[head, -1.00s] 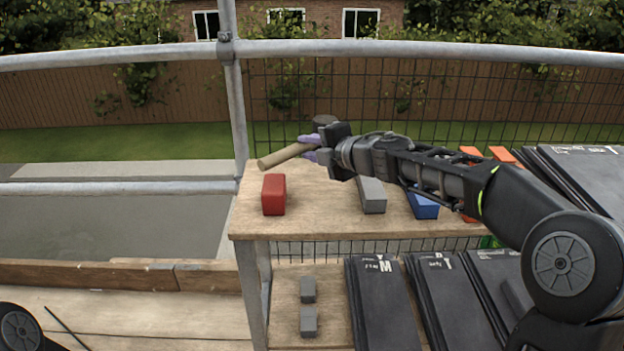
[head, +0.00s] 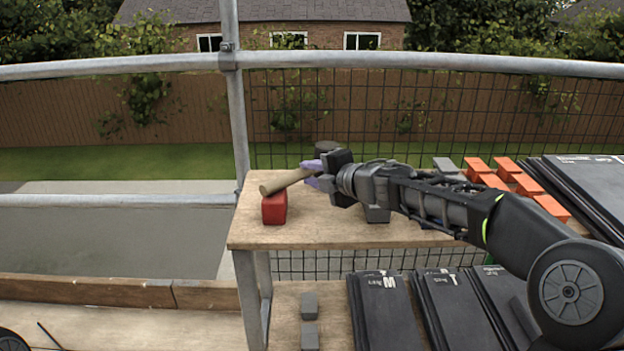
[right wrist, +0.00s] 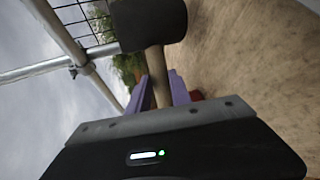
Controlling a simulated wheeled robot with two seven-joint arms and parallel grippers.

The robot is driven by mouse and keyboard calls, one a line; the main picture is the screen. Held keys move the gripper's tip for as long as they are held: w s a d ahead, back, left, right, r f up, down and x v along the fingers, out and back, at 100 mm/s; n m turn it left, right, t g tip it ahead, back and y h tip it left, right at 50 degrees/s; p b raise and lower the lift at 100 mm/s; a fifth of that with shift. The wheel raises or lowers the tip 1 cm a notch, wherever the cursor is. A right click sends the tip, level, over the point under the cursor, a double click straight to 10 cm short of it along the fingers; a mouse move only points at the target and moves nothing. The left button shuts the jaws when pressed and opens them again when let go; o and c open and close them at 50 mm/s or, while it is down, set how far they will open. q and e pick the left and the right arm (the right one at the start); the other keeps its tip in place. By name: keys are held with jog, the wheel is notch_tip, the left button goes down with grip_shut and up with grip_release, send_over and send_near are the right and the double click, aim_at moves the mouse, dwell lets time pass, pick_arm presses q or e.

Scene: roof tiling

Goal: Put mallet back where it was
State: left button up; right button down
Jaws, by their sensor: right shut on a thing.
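The mallet has a pale wooden handle (head: 284,182) and a dark round head (head: 326,147). My right gripper (head: 311,174), with purple fingertips, is shut on the handle near the head, above the wooden bench top (head: 300,232). The handle's free end points left and overlaps the top of the red block (head: 274,208) in the head view; I cannot tell whether they touch. In the right wrist view, the black mallet head (right wrist: 150,22) is just beyond the purple fingers (right wrist: 163,92). My left gripper is out of view.
A grey block (head: 376,214) is partly hidden under my right arm. Several orange blocks (head: 497,176) and dark tiles (head: 590,178) lie at the bench's right. Stacked dark tiles (head: 385,312) and grey blocks (head: 310,305) lie on the lower shelf. A metal rail post (head: 236,130) stands at the left.

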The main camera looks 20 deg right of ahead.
jog(key=c, duration=1.5)
grip_release()
jog(key=shift+s+f, duration=0.1)
jog(key=shift+f, duration=0.25)
jog(key=shift+c, duration=0.2)
jog(key=o, duration=0.4)
jog(key=shift+r, duration=0.1)
jog(key=shift+r, duration=0.1)
jog(key=shift+p+v, duration=0.8)
jog(key=shift+v, duration=5.15)
